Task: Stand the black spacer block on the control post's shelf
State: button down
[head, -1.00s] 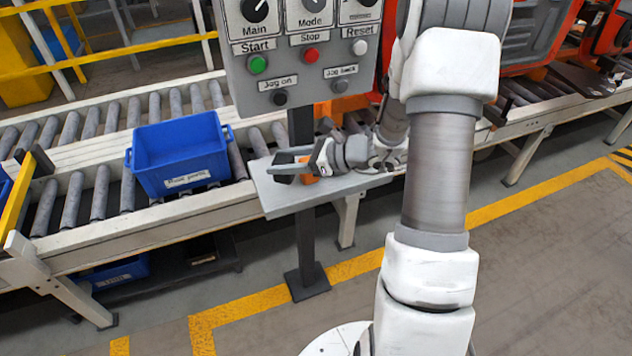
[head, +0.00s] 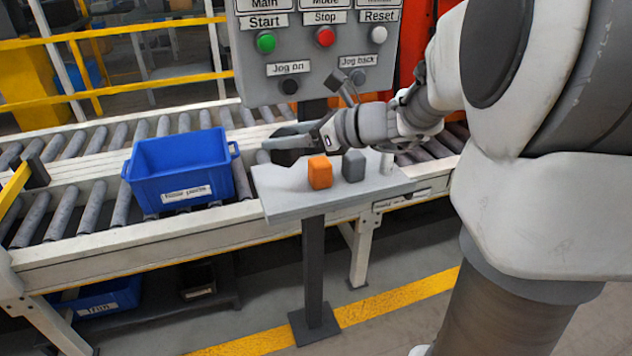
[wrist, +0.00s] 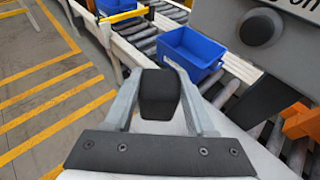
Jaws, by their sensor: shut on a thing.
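My gripper (head: 283,143) is shut on the black spacer block (wrist: 160,95); in the wrist view the block sits between both fingers. In the head view the black block (head: 288,157) is dark and partly hidden by the fingers. It is at the back left end of the control post's shelf (head: 285,197), a grey plate below the button panel. I cannot tell whether its underside touches the shelf.
The button panel (head: 312,85) hangs close above. A blue bin (head: 180,168) stands on the roller conveyor. The shelf's front left is bare.

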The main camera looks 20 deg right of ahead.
notch_tip(320, 180, down, 9)
jog(key=b, duration=0.3)
jog(key=shift+f, duration=0.15)
jog(key=shift+f, duration=0.1)
jog(key=c, duration=0.5)
grip_release()
jog(key=shift+p+v, duration=1.6)
jog(key=shift+v, duration=4.45)
